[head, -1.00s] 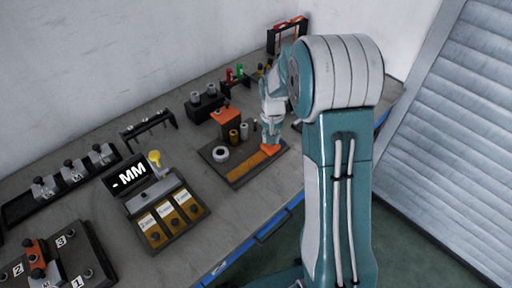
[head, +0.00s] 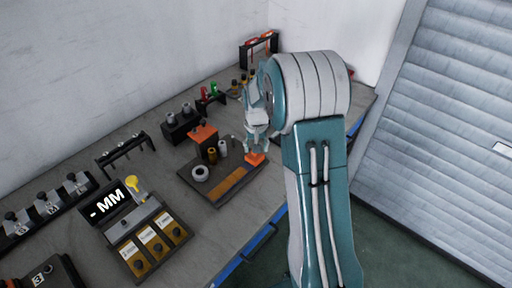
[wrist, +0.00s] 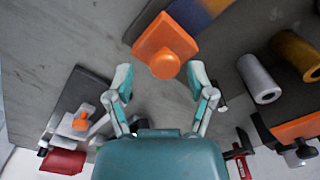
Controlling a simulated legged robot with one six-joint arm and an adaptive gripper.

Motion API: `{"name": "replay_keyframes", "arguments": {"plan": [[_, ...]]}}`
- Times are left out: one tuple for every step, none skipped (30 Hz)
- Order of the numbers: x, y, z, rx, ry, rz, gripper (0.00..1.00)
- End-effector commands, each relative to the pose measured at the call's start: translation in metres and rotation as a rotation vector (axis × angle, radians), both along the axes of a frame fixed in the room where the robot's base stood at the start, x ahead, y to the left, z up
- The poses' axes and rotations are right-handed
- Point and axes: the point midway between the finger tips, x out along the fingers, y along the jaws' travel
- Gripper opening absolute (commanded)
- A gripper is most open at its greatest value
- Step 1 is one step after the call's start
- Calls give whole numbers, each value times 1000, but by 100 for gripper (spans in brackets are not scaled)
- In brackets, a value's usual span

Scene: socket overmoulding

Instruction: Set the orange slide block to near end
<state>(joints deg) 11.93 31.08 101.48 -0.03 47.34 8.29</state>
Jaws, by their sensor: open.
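The orange slide block (head: 255,158) sits at the right end of the brown-orange strip (head: 229,184) on a dark board (head: 213,201). In the wrist view the block (wrist: 150,40) is a tilted orange square with a round knob (wrist: 165,66) on top. My gripper (head: 257,147) is right by the block in the head view. In the wrist view my gripper (wrist: 160,80) is open, with one fingertip on each side of the knob and visible gaps to both. The fingers do not appear to touch the block.
A white ring (head: 200,173), an orange-topped block (head: 204,135) and small cylinders (head: 223,147) stand on the board behind the strip. A display with a yellow knob (head: 133,182) stands to the left. Bare grey table (head: 190,225) lies in front of the board.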

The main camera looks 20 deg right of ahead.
Motion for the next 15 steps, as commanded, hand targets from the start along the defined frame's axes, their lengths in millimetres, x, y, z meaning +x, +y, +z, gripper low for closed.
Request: {"name": "replay_keyframes", "arguments": {"plan": [[0,0,0,0,0,0,70],[0,0,1,0,0,0,70],[0,0,2,0,0,0,70],[0,0,4,0,-1,0,70],[0,0,6,0,-1,0,70],[1,0,11,0,-3,0,70],[1,0,16,0,-3,0,70],[1,0,21,0,-4,0,70],[1,0,28,0,-4,0,70],[1,-1,35,0,-4,0,70],[1,-1,41,-1,-5,0,70],[1,-1,50,-1,-5,0,70],[2,-1,56,-1,-5,0,70],[1,-1,63,0,-4,0,70],[1,-1,71,0,-4,0,70]]}}
